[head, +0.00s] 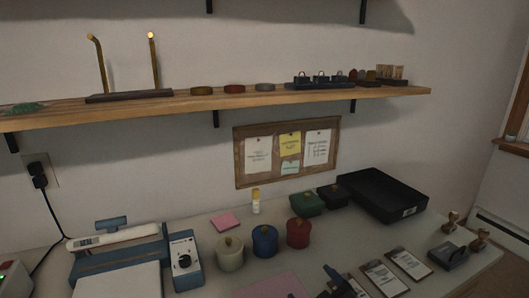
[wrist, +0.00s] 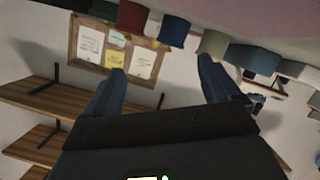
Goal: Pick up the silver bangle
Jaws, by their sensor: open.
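I cannot single out a silver bangle with certainty. Small pale hoops (head: 321,77) stand on a dark display stand (head: 320,84) on the wooden shelf in the head view; they are too small to tell apart. My gripper (wrist: 160,65) is open and empty in the wrist view, its two dark blue fingers wide apart, with the wall and cork board beyond. In the head view my gripper (head: 345,279) shows at the bottom edge, over the bench and well below the shelf.
The wooden shelf (head: 200,103) also holds a dark stand with two brass posts (head: 125,97) and several round pieces. On the bench are lidded pots (head: 265,241), a black tray (head: 375,192), a blue-grey device (head: 184,262) and cards (head: 384,278). A cork board (head: 287,150) hangs below the shelf.

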